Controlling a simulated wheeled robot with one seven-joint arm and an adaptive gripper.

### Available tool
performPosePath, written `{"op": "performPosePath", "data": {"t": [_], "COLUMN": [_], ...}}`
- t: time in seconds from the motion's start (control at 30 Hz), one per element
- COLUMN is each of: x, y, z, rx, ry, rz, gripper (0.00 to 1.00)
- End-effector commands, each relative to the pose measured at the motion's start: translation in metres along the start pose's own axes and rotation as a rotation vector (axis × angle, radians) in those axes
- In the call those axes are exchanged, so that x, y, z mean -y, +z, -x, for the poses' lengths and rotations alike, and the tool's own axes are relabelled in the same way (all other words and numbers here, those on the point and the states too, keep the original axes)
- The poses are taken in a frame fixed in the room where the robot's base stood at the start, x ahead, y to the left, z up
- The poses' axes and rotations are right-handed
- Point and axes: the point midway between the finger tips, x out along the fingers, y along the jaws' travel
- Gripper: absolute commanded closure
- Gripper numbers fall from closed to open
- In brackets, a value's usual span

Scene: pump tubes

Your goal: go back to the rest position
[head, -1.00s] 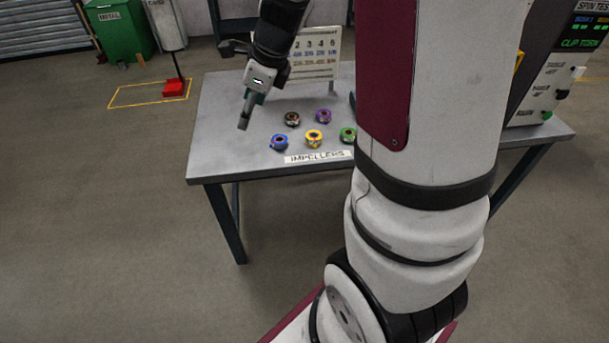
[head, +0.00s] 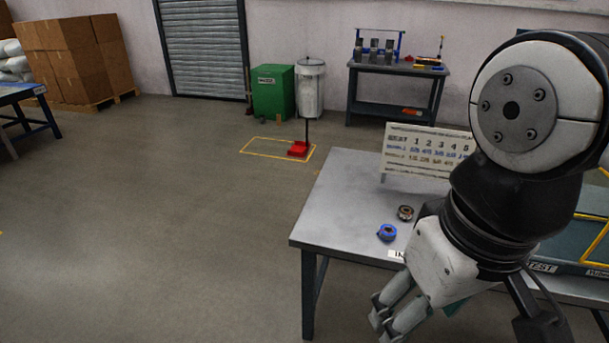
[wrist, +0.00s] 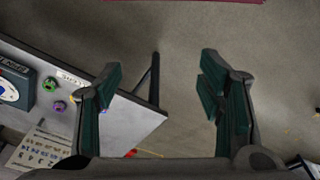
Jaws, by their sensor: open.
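My gripper (wrist: 162,95) is open and empty in the wrist view, with its two dark green fingers wide apart over the bare floor beside the table's edge. In the head view my gripper (head: 393,318) hangs in front of the table's front edge, partly seen from behind. The grey table (head: 335,205) carries a blue impeller (head: 387,232) and a dark brown impeller (head: 405,212). My arm hides the rest of the tabletop there. In the wrist view a green impeller (wrist: 49,84) and a purple impeller (wrist: 59,107) lie on the table.
A number board (head: 425,152) stands at the back of the table. A green bin (head: 272,92) and a workbench (head: 398,72) stand by the wall.

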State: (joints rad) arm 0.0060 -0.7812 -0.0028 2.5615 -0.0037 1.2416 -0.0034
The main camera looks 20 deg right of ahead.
Motion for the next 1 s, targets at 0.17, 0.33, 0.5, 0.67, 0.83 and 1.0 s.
{"op": "performPosePath", "data": {"t": [0.17,0.33,0.5,0.67,0.83,1.0], "x": [0.0,0.0,0.0,0.0,0.0,-0.001], "y": [0.0,-0.001,-0.001,-0.003,-0.008,-0.013], "z": [0.0,0.0,0.0,0.016,0.041,0.076], "rx": [0.0,-0.001,-0.001,-0.019,-0.059,-0.11], "ry": [-0.001,-0.002,-0.002,-0.002,-0.001,0.0], "rz": [-0.002,-0.003,-0.004,-0.004,-0.003,-0.001], "gripper": [0.38,0.38,0.38,0.38,0.38,0.38]}}
